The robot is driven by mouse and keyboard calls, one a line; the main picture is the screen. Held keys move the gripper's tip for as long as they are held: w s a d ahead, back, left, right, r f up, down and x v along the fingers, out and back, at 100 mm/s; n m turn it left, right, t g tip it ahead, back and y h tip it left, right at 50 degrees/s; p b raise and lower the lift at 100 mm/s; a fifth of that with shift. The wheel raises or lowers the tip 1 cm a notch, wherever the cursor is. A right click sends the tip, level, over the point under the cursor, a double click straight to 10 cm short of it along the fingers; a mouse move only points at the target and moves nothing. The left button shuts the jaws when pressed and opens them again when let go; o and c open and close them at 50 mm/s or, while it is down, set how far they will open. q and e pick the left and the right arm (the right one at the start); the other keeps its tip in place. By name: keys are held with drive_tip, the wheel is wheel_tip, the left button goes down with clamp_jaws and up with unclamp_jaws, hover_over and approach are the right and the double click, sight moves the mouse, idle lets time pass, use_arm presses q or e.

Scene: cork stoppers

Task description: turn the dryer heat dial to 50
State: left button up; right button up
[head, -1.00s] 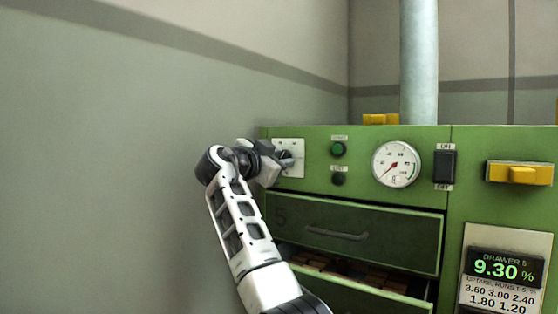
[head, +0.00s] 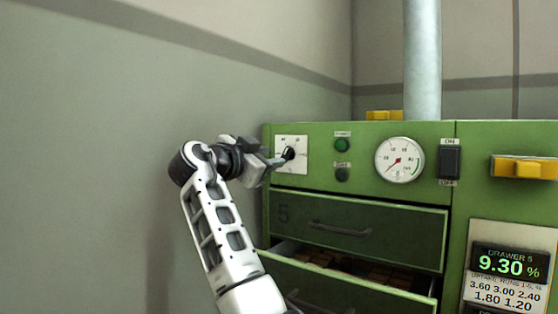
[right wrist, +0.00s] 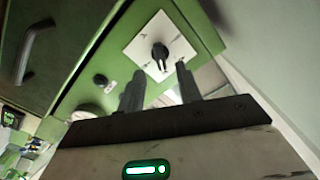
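The heat dial is a black knob (head: 289,153) on a white square plate (head: 292,167) at the upper left of the green dryer front. In the right wrist view the knob (right wrist: 160,54) sits in the middle of its tilted white plate, just beyond my fingertips. My right gripper (head: 278,162) is just left of the knob in the head view. In the right wrist view its two dark fingers (right wrist: 160,76) are apart, with nothing between them. The scale marks are too small to read. My left gripper is not in view.
Below the dial, drawer 5 (head: 360,230) is shut, and a lower drawer (head: 345,288) stands partly open with brown contents. A round gauge (head: 400,160), a black switch (head: 449,161), a yellow handle (head: 524,168) and a 9.30 % display (head: 510,263) are to the right. A wall is on the left.

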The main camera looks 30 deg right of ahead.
use_arm(q)
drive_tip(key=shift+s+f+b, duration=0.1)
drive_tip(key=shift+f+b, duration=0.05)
drive_tip(key=shift+b, duration=0.4)
use_arm(e)
drive_tip(key=v, duration=1)
drive_tip(key=shift+a, duration=0.1)
